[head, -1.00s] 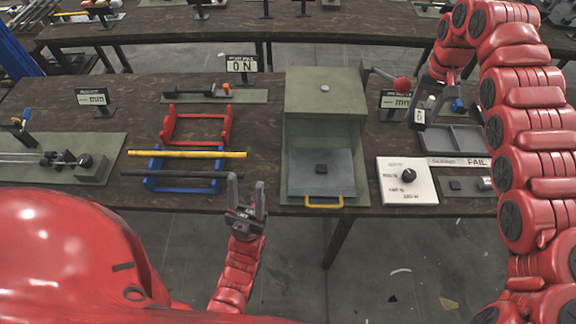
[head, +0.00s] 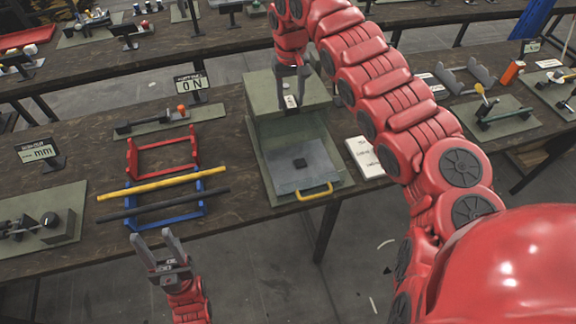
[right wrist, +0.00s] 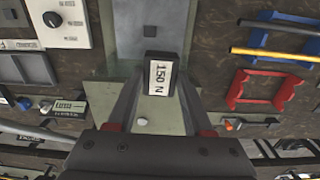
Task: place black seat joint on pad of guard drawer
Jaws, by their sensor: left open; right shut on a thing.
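My left gripper (head: 155,238) is open and empty in front of the table.
Left of the drawer, a yellow bar (head: 150,186) and a black bar (head: 150,207) lie across a blue rack (head: 188,209); a red rack (head: 160,143) stands behind. A white panel (head: 364,158) is right of the drawer, partly hidden by my right arm.

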